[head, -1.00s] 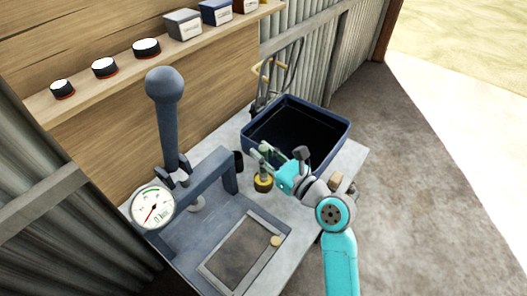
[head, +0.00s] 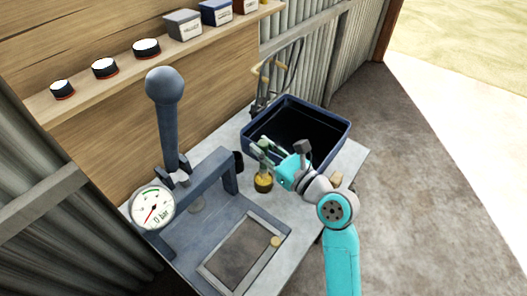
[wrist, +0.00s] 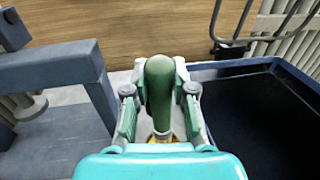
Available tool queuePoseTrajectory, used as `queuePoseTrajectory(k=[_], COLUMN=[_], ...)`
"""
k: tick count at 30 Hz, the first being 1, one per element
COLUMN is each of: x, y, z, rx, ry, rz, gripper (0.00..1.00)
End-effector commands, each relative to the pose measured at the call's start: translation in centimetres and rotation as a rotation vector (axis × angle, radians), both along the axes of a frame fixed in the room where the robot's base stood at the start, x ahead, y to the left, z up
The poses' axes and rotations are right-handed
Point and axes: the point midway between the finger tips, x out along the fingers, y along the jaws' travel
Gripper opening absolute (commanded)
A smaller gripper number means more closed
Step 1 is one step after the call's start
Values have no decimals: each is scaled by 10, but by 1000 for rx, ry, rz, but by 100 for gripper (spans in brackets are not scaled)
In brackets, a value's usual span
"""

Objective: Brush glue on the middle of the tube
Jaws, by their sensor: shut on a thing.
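My gripper (head: 261,153) is shut on the green handle of a brush (wrist: 159,92), which stands upright between the fingers in the wrist view. Below it is a small yellow glue pot (head: 263,184) on the bench, and the brush's pale shaft runs down to it. The bristles are hidden, so I cannot tell how deep they sit. A flat dark grey rectangle (head: 240,250) with a lighter border lies at the press, with a small brass disc at its right edge. It may be the tube, but I cannot tell.
The press frame (head: 205,180), with its upright ball-topped lever (head: 165,120) and pressure gauge (head: 153,208), stands left of the pot. A dark blue tub (head: 335,150) is close behind and right of my gripper.

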Motion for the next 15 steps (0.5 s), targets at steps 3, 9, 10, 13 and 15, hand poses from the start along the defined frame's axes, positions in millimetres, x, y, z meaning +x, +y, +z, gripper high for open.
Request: queuePoseTrajectory(k=[3, 9, 10, 13, 15], x=[0, 0, 0, 0, 0], y=[0, 0, 0, 0, 0], z=[9, 23, 25, 32, 37], rx=[0, 1, 0, 0, 0], ry=[-3, -2, -3, -3, -3], rz=[0, 0, 0, -1, 0], gripper=[0, 0, 0, 0, 0])
